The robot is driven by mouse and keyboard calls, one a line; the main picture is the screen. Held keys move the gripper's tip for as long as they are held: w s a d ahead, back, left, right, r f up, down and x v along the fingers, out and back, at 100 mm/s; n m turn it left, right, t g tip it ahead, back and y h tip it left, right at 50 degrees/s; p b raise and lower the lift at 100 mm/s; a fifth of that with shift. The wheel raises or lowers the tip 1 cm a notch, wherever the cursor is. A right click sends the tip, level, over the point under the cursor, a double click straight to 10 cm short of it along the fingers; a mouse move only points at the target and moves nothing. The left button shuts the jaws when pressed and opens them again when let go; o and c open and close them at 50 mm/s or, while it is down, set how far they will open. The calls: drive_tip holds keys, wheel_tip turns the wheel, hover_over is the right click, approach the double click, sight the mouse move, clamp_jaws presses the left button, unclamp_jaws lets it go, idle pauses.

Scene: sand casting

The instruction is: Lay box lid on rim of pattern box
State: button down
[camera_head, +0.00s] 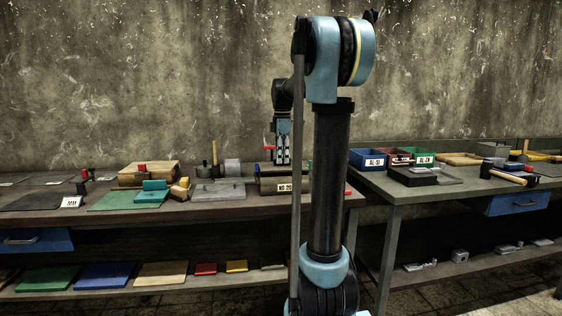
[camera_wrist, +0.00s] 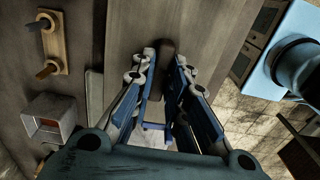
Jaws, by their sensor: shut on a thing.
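My gripper (camera_head: 283,160) points down over the right end of the left bench. In the wrist view its fingers (camera_wrist: 164,62) are closed around a dark, rounded handle (camera_wrist: 167,48). The handle stands over a broad grey-brown surface (camera_wrist: 130,25), which seems to be the box lid. The pattern box (camera_head: 267,187) is a dark olive box with a white label, directly below my gripper in the head view. My arm hides its right part. I cannot tell whether the lid touches the rim or hangs just above it.
Left of the box lie a grey plate (camera_head: 218,192), a green mat (camera_head: 108,202) and a wooden box (camera_head: 140,177). A second bench (camera_head: 420,187) with colored bins (camera_head: 367,159) stands right.

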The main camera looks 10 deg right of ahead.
drive_tip(key=shift+f, duration=0.45)
drive_tip(key=shift+f, duration=0.3)
drive_tip(key=c, duration=1.6)
unclamp_jaws()
drive_tip(key=shift+o, duration=0.2)
wheel_tip(320, 180, up, 13)
drive_tip(key=s+f+m+t, duration=0.2)
drive_tip(key=s+f+m, duration=1.5)
drive_tip(key=s+f, duration=1.7)
drive_tip(key=shift+s+f+m, duration=0.4)
drive_tip(key=shift+f, duration=0.25)
drive_tip(key=shift+a, duration=0.1)
